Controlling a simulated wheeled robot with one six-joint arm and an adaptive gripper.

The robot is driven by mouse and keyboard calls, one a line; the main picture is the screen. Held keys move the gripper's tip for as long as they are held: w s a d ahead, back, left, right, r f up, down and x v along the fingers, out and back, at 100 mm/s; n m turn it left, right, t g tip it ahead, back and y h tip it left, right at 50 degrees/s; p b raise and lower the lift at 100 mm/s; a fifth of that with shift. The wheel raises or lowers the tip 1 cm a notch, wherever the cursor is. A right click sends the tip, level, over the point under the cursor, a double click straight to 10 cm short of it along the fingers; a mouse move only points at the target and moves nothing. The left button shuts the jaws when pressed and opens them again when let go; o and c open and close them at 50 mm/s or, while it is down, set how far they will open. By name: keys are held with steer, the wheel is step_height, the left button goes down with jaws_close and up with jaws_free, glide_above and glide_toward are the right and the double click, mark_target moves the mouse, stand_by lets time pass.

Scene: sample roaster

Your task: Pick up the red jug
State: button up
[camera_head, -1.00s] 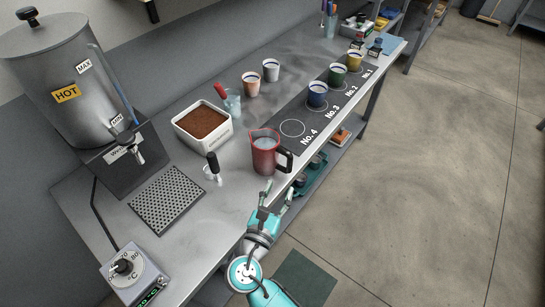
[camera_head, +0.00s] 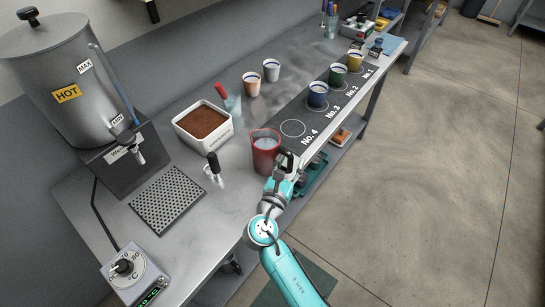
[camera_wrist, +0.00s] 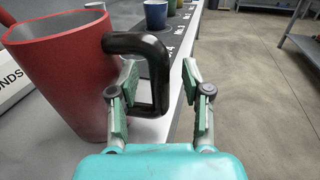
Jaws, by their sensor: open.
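The red jug (camera_head: 265,154) stands upright on the grey counter, near its front edge. Its black handle points toward my gripper. In the wrist view the red jug (camera_wrist: 62,75) fills the left side, with the black handle (camera_wrist: 158,75) reaching to between my fingers. My gripper (camera_wrist: 160,85) is open, one finger on each side of the handle's outer bar, with no clear contact visible. In the head view my gripper (camera_head: 283,165) is beside the jug's right side and covers part of the handle.
A white tub of brown grounds (camera_head: 203,125) stands behind the jug, and a black-handled tool (camera_head: 214,166) is left of it. A dark mat with blue (camera_head: 317,95), green (camera_head: 338,75) and yellow (camera_head: 354,59) cups lies to the right. A hot water urn (camera_head: 70,90) stands far left.

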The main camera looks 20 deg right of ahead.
steer(key=shift+w, duration=0.1)
jaws_close()
steer(key=shift+r, duration=0.3)
stand_by(0.4)
